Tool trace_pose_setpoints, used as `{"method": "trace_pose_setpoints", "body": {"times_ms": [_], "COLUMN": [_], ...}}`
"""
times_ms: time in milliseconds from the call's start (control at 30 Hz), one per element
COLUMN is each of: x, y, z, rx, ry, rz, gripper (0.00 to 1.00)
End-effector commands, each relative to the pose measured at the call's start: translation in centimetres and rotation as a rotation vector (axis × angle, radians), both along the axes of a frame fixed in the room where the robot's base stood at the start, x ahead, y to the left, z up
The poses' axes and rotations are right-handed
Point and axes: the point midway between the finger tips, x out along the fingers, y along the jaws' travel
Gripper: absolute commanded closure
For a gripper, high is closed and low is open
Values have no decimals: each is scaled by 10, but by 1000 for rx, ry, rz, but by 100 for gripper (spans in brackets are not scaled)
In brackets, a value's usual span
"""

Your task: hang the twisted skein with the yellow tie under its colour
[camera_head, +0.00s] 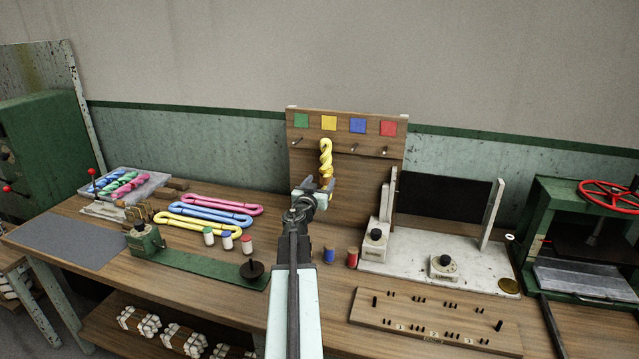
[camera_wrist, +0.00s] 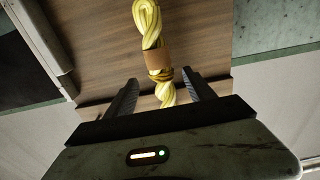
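The twisted yellow skein (camera_head: 326,152) is upright in front of the board, right below the yellow square (camera_head: 329,123). Its top is at peg height and seems to hang there; the peg itself is hidden. A tan band (camera_wrist: 158,59) wraps the skein in the wrist view. My gripper (camera_head: 318,187) is at the skein's lower part in the head view. In the wrist view my gripper (camera_wrist: 160,82) has its fingers apart on either side of the skein (camera_wrist: 148,22), with gaps showing on both sides. I cannot tell the exact depth between them.
The board (camera_head: 300,165) also has green, blue and red squares, with bare pegs below. A white stand (camera_head: 400,255) is close to its right. Pink, blue and yellow loops (camera_head: 190,222) and a tray of skeins (camera_head: 150,193) lie left. Small spools (camera_head: 329,255) stand near my arm.

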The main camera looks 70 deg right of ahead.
Motion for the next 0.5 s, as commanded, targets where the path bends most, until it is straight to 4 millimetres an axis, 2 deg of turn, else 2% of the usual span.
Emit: {"method": "trace_pose_setpoints", "body": {"times_ms": [267, 367, 500], "x": [0, -2, -4], "y": [6, 20, 48], "z": [0, -1, -2], "rx": [0, 0, 0], "ry": [0, 0, -1], "rz": [1, 1, 2], "gripper": [37, 37, 37]}}
